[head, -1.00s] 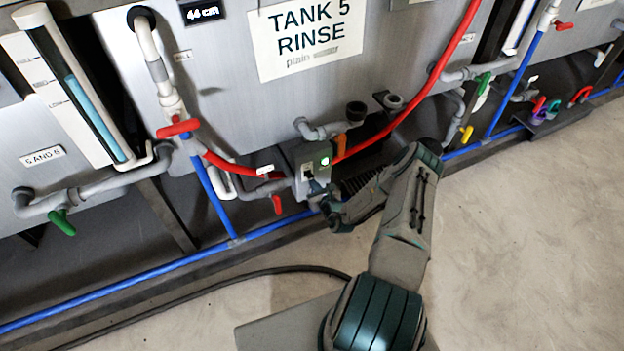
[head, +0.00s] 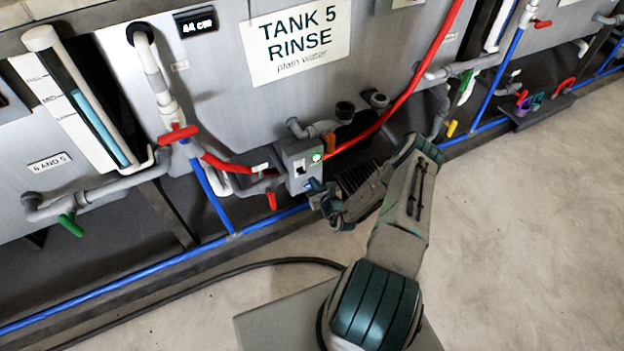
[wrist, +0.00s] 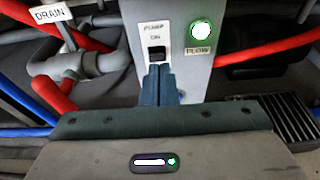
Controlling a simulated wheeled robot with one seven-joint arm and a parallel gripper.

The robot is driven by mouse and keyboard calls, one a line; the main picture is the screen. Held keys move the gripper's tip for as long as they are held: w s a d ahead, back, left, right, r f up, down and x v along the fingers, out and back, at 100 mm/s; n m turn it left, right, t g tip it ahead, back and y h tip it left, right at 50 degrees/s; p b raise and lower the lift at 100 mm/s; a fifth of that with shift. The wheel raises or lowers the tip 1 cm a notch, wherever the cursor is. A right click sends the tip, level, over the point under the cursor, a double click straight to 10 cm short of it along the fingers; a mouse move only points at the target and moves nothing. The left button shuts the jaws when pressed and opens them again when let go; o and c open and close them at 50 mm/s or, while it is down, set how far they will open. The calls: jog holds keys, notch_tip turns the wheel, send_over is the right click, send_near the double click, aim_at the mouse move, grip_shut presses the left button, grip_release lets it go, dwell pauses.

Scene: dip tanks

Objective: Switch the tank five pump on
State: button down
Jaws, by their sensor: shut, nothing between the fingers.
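The grey pump box (head: 298,168) stands on the pipework below the white "TANK 5 RINSE" sign (head: 296,42). In the wrist view its face carries a "PUMP ON" label and a black rocker switch (wrist: 157,53). Right of the switch a round lamp (wrist: 201,31) marked "FLOW" glows green; it also shows lit in the head view (head: 317,157). My gripper (wrist: 161,72) is shut and empty, its fingertips just below the switch. Whether they touch the box I cannot tell. The switch's lower edge is close behind the fingertips.
A pipe with a "DRAIN" tag (wrist: 50,13) and a red handle (wrist: 55,98) lies left of the box. A red hose (head: 385,112) runs up to its right. Blue pipes (head: 120,285) run low along the tanks. A black cable (head: 210,283) lies on the open floor.

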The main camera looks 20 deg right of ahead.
jog(key=shift+s+d+r+p, duration=0.15)
jog(key=shift+s+r+p, duration=0.3)
jog(key=shift+s+r, duration=0.3)
jog(key=shift+d, duration=0.1)
